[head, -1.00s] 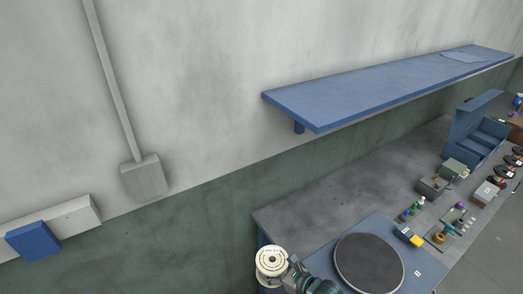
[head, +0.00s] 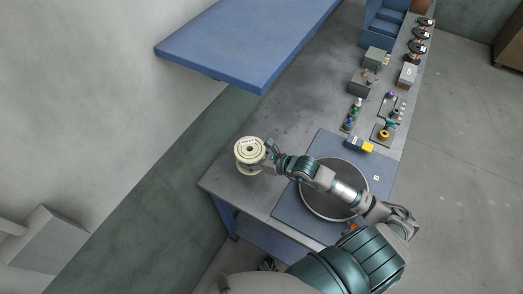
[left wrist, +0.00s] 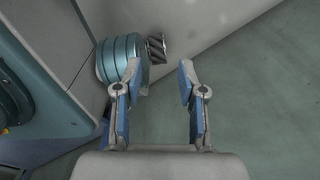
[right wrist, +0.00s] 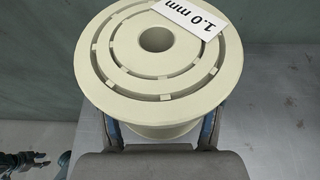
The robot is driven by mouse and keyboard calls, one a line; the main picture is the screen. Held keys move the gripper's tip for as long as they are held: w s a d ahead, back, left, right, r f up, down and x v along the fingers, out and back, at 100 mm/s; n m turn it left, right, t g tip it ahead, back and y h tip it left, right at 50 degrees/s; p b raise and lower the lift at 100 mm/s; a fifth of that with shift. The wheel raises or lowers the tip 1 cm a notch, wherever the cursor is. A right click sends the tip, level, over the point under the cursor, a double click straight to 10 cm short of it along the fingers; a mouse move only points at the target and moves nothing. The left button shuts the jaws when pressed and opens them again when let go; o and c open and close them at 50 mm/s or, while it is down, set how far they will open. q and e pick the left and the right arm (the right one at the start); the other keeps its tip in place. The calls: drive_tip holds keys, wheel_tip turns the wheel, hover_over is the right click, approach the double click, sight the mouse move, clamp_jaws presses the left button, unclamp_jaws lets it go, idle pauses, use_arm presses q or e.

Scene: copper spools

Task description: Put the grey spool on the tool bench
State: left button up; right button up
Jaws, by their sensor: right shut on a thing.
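A pale cream-grey spool (head: 250,153) with a "1.0 mm" label is over the left end of the grey bench top (head: 292,118), near the back edge. My right gripper (head: 268,157) is shut on it. In the right wrist view the spool (right wrist: 154,125) is upright between the fingers (right wrist: 158,128), its slotted top flange facing the camera. The bench surface (right wrist: 275,125) shows beyond it; I cannot tell whether the spool touches it. My left gripper (left wrist: 157,80) is open and empty in the left wrist view.
A blue wall shelf (head: 245,45) overhangs the back of the bench. A round dark turntable (head: 322,205) sits on a blue mat beneath my right arm. Small tools, boxes and several dark-flanged copper spools (head: 417,47) line the right side. The bench's back-left part is clear.

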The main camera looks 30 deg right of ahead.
drive_tip(key=f, duration=0.1)
drive_tip(key=a+f, duration=0.1)
drive_tip(key=w+f, duration=0.1)
drive_tip(key=shift+a+f, duration=0.3)
wheel_tip(320, 180, down, 2)
drive_tip(key=shift+s+a+f, duration=0.1)
drive_tip(key=shift+s+a, duration=0.05)
drive_tip(key=shift+f, duration=0.4)
drive_tip(key=shift+d+f, duration=0.15)
drive_tip(key=shift+d, duration=0.4)
drive_tip(key=o, duration=1.2)
drive_tip(key=shift+d, duration=0.15)
drive_tip(key=o, duration=0.3)
drive_tip(key=shift+a, duration=0.45)
drive_tip(key=shift+s+d, duration=0.1)
drive_tip(key=shift+s, duration=0.15)
drive_tip(key=v, duration=1)
drive_tip(key=shift+d, duration=0.3)
drive_tip(key=shift+s+d+r, duration=0.1)
drive_tip(key=shift+s+r, duration=0.4)
drive_tip(key=shift+s, duration=0.1)
use_arm(q)
drive_tip(key=w, duration=0.2)
drive_tip(key=shift+w+a, duration=0.2)
drive_tip(key=shift+w, duration=0.2)
